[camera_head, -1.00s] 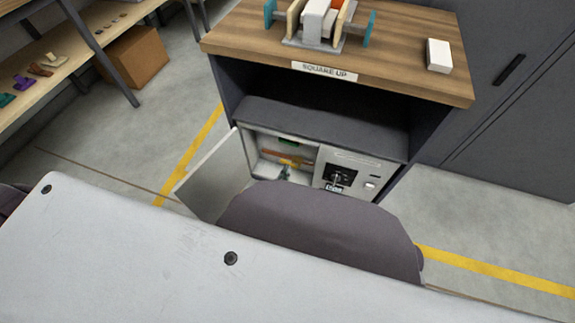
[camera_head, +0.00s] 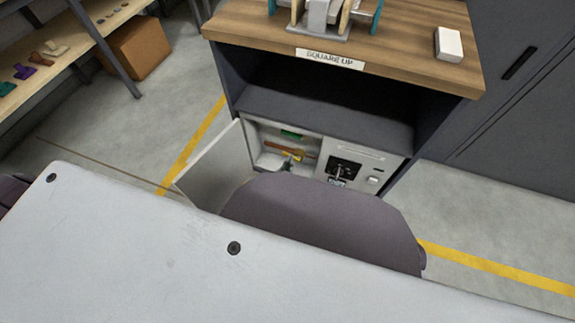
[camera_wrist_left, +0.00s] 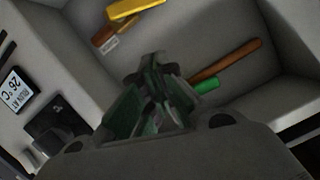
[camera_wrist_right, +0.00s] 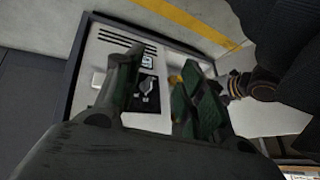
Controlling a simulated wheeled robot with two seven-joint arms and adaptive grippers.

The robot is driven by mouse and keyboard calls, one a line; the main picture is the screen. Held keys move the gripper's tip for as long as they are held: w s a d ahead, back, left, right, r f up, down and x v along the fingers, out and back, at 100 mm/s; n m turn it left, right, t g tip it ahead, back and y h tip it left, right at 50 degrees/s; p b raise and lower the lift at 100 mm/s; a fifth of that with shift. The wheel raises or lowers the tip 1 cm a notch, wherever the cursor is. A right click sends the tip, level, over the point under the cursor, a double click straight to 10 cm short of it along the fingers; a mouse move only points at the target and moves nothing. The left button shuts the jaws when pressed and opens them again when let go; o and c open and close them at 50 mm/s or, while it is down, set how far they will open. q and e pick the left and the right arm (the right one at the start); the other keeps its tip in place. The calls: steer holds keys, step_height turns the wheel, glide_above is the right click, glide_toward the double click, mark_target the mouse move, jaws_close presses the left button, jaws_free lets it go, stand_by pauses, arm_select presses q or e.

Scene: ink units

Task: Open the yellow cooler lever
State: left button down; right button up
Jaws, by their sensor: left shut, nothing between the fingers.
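The yellow lever (camera_head: 293,155) is small in the head view, inside the open lower compartment. In the left wrist view a yellow bar (camera_wrist_left: 135,9) runs along the top edge, with a labelled brown piece beneath it. My left gripper (camera_wrist_left: 152,88) is shut and empty inside the compartment, below and apart from the yellow bar. In the head view, only a small part of my left gripper (camera_head: 287,166) shows near the yellow lever. My right gripper (camera_wrist_right: 158,82) is open and empty before the white front panel with its black dial (camera_wrist_right: 147,88).
A brown bar (camera_wrist_left: 228,61) with a green end (camera_wrist_left: 204,86) lies right of the left gripper. The compartment's door (camera_head: 216,167) is swung open to the left. A wooden-topped bench (camera_head: 400,55) stands above.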

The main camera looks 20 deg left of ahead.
arm_select(q)
steer(key=w+a+f+b, duration=0.1)
steer(key=w+f+b, duration=0.4)
steer(key=w+b, duration=0.2)
steer(key=shift+w+a+f+b, duration=0.25)
steer(key=shift+w+f+b, duration=0.15)
steer(key=shift+w, duration=0.15)
arm_select(e)
step_height(320, 180, down, 9)
steer(key=a+t+y, duration=0.1)
steer(key=shift+w+a, duration=0.35)
steer(key=shift+r, duration=0.2)
arm_select(q)
steer(key=shift+s+a+r, duration=0.1)
arm_select(e)
steer(key=shift+w, duration=0.1)
